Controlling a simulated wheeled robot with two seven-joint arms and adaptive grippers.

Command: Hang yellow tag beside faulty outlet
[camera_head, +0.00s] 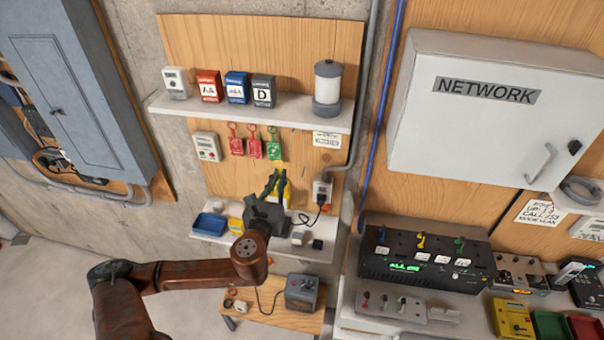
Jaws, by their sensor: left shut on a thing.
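My left gripper (275,184) is at the lower middle of the wooden panel, fingers pointing up. It is shut on the yellow tag (286,190), which shows only as a yellow strip beside and behind the fingers. The tag is below the hanging tags and left of an outlet (322,187) on the panel's right side. A black plug and cord are at this outlet. Two red tags (254,146) and a green tag (273,146) hang in a row under the upper shelf. Whether the yellow tag touches the panel cannot be told. My right gripper is out of view.
The upper shelf (275,112) holds several small boxes and a lantern (327,85). The lower shelf (265,245) holds a blue bin (209,224) and small items, close under my gripper. A grey conduit runs at the right. A network cabinet (480,120) stands further right.

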